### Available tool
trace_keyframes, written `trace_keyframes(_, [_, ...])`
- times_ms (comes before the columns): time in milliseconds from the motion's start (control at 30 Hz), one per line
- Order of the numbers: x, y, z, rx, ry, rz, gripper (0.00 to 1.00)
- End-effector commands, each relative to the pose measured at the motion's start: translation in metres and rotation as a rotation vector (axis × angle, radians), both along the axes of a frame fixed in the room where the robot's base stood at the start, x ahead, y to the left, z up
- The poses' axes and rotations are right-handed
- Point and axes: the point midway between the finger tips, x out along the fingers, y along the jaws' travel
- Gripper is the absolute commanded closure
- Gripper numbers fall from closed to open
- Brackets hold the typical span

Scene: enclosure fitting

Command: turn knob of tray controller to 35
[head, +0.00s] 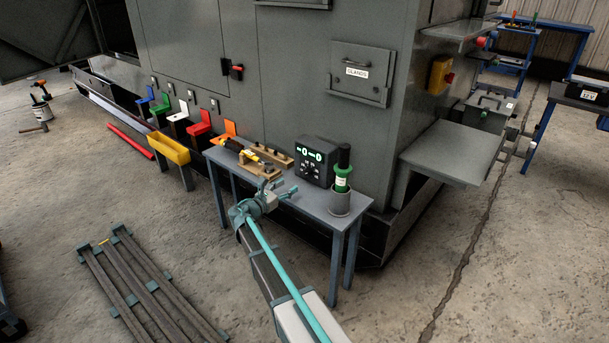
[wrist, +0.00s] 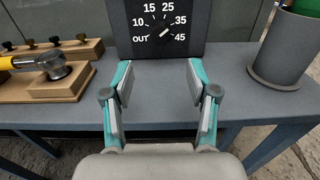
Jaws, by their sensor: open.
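The tray controller (head: 314,162) is a dark box with green lit digits, standing on the small grey table against the enclosure. In the wrist view its face (wrist: 190,12) shows a dial marked OUT, 10, 15, 25, 35 and 45. The dark knob (wrist: 161,28) sits in the middle of the dial; its light mark seems to slant to the lower right, towards 45, but is small. My gripper (wrist: 160,82) is open and empty, its fingers apart in front of and below the dial, not touching the knob. In the head view my gripper (head: 284,191) is at the table's front edge.
A grey cup (head: 340,202) holding a green-and-black tool stands right of the controller. Wooden blocks (head: 259,167) with a yellow-handled tool and several small pegs lie to the left. The table (wrist: 75,116) is clear directly before the controller.

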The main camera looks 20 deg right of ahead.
Motion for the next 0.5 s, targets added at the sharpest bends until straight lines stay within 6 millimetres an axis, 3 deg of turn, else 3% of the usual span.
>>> trace_keyframes(267, [0.008, -0.016, -0.001, -0.021, 0.044, -0.001, 0.41])
trace_keyframes(500, [0.026, -0.052, -0.002, -0.02, 0.04, -0.003, 0.41])
